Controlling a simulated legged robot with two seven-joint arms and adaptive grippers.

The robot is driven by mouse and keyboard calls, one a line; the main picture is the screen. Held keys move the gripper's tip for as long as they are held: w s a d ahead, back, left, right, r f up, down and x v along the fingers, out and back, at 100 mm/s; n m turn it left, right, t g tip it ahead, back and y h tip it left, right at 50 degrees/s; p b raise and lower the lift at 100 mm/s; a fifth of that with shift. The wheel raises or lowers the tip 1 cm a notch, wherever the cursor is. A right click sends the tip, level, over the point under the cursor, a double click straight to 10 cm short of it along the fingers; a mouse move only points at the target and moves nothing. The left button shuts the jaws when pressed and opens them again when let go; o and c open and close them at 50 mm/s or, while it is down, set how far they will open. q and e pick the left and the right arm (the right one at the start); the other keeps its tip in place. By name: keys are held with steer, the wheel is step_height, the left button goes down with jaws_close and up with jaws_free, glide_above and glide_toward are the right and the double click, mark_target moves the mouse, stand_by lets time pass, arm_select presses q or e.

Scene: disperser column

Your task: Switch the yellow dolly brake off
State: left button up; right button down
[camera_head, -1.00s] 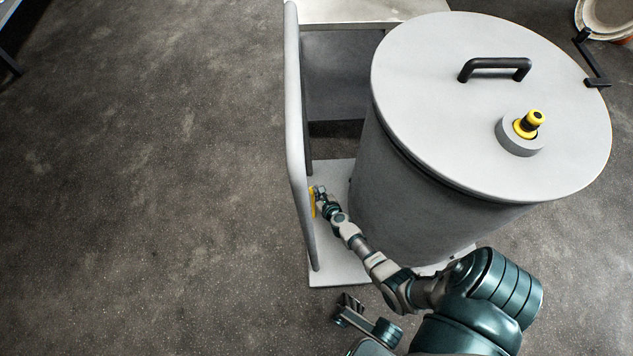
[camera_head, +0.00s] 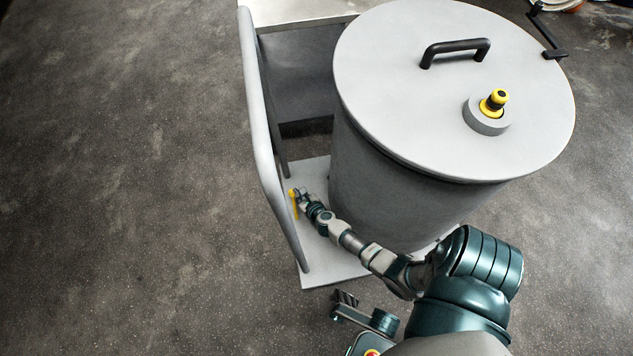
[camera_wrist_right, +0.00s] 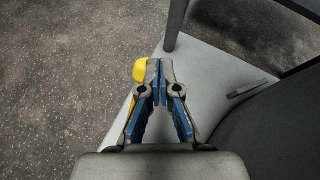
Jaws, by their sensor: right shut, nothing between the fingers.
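The yellow dolly brake (camera_head: 293,204) is a small upright piece at the left edge of the grey dolly platform (camera_head: 318,270), beside the handle post. In the right wrist view the yellow brake (camera_wrist_right: 141,71) shows just left of the fingertips, partly hidden behind the left finger. My right gripper (camera_head: 300,194) is at the brake, low between the handle and the drum. In the wrist view its fingertips (camera_wrist_right: 160,68) are together with nothing between them. I cannot tell whether they touch the brake. My left gripper is not in view.
The dolly's tall tubular handle (camera_head: 262,130) rises on the left. The floor (camera_head: 120,180) at left is clear.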

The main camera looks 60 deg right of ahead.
steer(key=s+a, duration=0.7)
steer(key=s, duration=0.5)
steer(key=shift+r, duration=0.3)
steer(key=shift+s, duration=0.1)
